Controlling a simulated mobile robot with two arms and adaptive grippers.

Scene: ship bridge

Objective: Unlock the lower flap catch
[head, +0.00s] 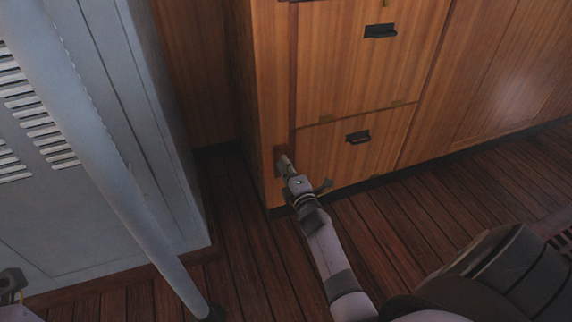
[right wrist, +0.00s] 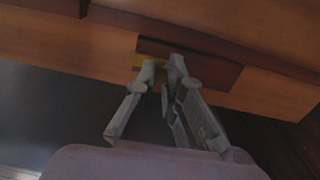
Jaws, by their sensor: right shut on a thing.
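The lower flap (head: 340,152) is a wooden panel low on the cabinet with a black handle (head: 358,136), and it is closed. The lower flap catch (head: 279,150) is a small dark wooden block on the frame at the flap's left edge. In the right wrist view the catch (right wrist: 218,72) shows with a brass plate beside it. My right gripper (head: 285,163) is at the catch; its fingers (right wrist: 161,80) are shut on it and hide part of it. A grey part of my left gripper (head: 11,284) seems to show at the lower left edge, too cut off to read.
Above is a second closed flap (head: 345,75) with its own black handle (head: 380,31). A grey metal locker (head: 75,200) and a slanted grey pole (head: 110,170) stand at left. A dark chair-like object (head: 500,270) is at lower right. The plank floor between is clear.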

